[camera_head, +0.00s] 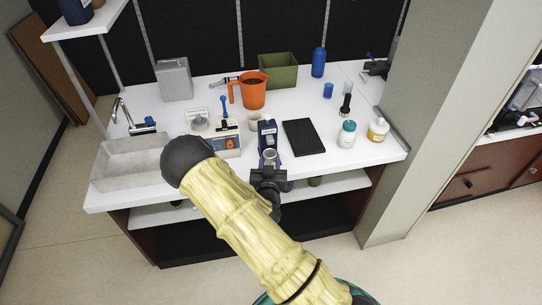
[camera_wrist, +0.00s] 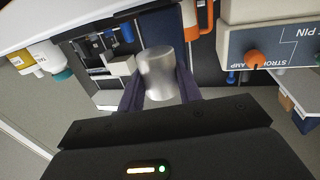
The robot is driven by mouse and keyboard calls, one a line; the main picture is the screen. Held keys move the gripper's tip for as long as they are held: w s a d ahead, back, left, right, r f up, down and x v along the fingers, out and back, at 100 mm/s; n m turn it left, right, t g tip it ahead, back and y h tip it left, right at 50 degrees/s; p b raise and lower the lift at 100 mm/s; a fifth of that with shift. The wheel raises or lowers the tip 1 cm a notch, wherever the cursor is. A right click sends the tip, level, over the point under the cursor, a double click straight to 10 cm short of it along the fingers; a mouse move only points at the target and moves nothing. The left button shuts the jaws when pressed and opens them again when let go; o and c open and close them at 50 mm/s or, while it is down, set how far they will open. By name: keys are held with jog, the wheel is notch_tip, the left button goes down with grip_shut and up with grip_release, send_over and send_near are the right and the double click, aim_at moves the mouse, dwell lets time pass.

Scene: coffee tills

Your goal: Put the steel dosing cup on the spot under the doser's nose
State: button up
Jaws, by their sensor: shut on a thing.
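My gripper (camera_head: 269,163) is shut on the steel dosing cup (camera_head: 270,152), just in front of a dark blue upright unit with a pale label (camera_head: 267,128), probably the doser. In the wrist view, the shiny cup (camera_wrist: 157,72) sits between the two dark fingers of my gripper (camera_wrist: 159,84). The cup appears held over the counter's front edge, near the unit; I cannot tell its exact height. The spot under the nose is not clearly visible in either view.
A white device with an orange knob (camera_head: 228,144) stands left of the gripper on the white counter (camera_head: 300,172). A black flat pad (camera_head: 303,137) lies to the right. An orange jug (camera_head: 252,92) and green bin (camera_head: 279,71) stand behind. Bottles (camera_head: 347,134) stand at right.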

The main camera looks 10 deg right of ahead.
aim_at(270, 156)
jog(key=shift+w+d+f, duration=0.15)
jog(key=shift+w+f, duration=0.2)
jog(key=shift+w, duration=0.25)
jog(key=shift+w+d+f, duration=0.15)
jog(key=shift+w+f, duration=0.15)
jog(key=shift+w, duration=0.25)
jog(key=shift+w+d+f, duration=0.2)
jog(key=shift+w+f, duration=0.2)
jog(key=shift+w, duration=0.2)
jog(key=shift+w+d+f, duration=0.15)
jog(key=shift+w+f, duration=0.25)
jog(key=shift+w, duration=0.2)
jog(key=shift+w+f, duration=0.35)
jog(key=shift+f, duration=0.2)
jog(key=o, duration=1)
jog(key=shift+c, duration=0.2)
